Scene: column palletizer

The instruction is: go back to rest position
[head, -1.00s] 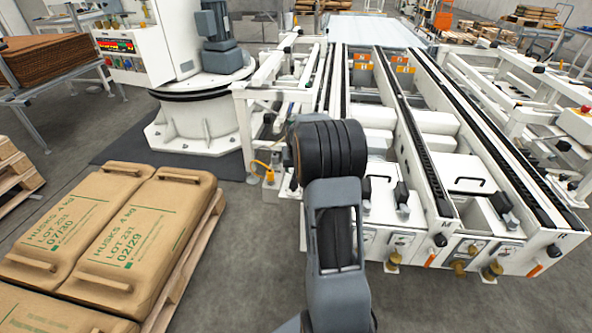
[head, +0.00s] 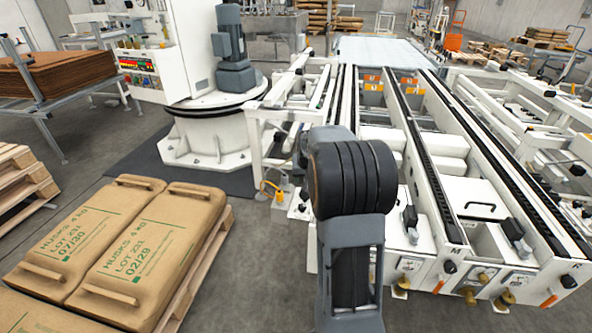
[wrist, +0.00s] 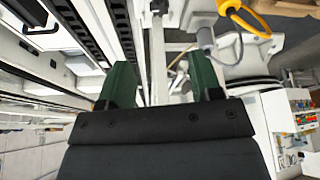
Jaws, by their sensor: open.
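My gripper (wrist: 160,88) shows in the wrist view with two green fingers set apart and nothing between them. In that view it faces the white conveyor frame and the palletizer base, which appear turned. In the head view my dark grey arm stands in front of the conveyor's near end; the gripper itself is hidden there. No sack is in its grasp.
Brown husk sacks (head: 150,235) lie on a wooden pallet (head: 200,262) at left. A white roller conveyor (head: 437,180) fills the right. The palletizer column base (head: 215,130) stands behind. Stacked pallets (head: 22,180) are at far left. Grey floor (head: 255,260) is clear between sacks and conveyor.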

